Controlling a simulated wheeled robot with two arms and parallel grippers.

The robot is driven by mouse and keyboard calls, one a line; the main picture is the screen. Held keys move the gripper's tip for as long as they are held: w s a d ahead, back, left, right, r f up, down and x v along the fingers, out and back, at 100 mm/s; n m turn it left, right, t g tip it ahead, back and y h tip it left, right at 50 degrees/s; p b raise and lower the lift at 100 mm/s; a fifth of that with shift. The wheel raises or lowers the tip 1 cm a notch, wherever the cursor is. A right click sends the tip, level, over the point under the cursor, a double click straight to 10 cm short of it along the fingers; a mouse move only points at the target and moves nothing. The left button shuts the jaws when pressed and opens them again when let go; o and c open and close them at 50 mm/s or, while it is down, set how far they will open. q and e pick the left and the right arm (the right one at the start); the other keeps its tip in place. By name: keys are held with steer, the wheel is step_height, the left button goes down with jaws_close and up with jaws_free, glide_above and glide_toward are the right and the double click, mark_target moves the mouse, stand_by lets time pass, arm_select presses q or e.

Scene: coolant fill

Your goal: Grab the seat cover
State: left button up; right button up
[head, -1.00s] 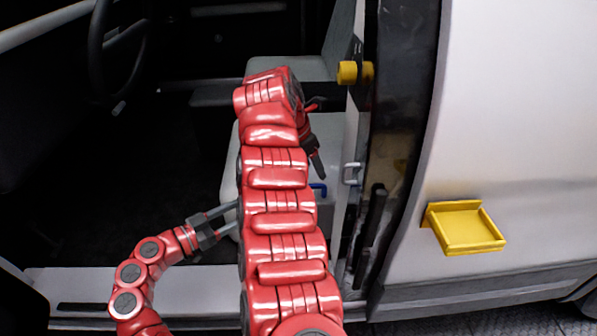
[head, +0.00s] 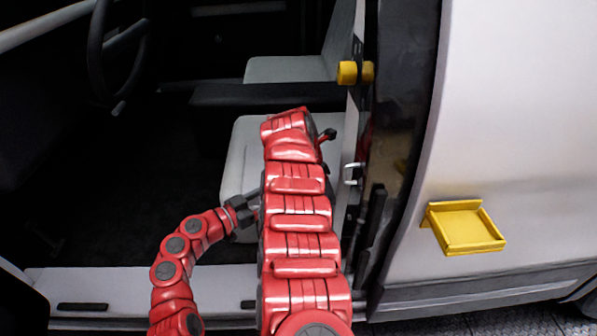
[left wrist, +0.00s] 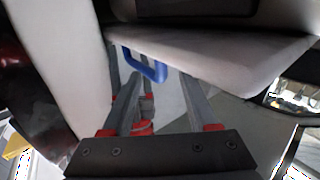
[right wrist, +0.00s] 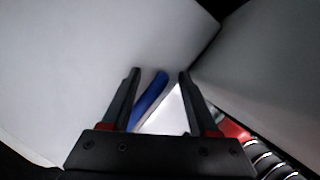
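The pale grey seat cover (head: 240,160) lies inside the open vehicle doorway, partly hidden behind my right arm. A blue handle (left wrist: 146,66) shows below its edge (left wrist: 225,62) in the left wrist view. My left gripper (left wrist: 158,78) is open, with the handle just beyond its fingertips. My right gripper (right wrist: 159,72) is open, and a blue bar (right wrist: 150,98) shows between its fingers beside a pale panel (right wrist: 75,70). I cannot tell whether the fingers touch it. In the head view my right fingers are mostly hidden behind my arm.
The door pillar with a yellow knob (head: 355,73) stands close right of my right arm. A yellow tray (head: 464,228) is fixed to the white outer panel. A second grey seat (head: 285,69) and a steering wheel (head: 105,45) are further in. The dark floor (head: 110,190) is clear.

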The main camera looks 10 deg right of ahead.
arm_select(q)
jaws_close()
arm_select(e)
jaws_close()
arm_select(q)
steer(key=shift+a, duration=0.1)
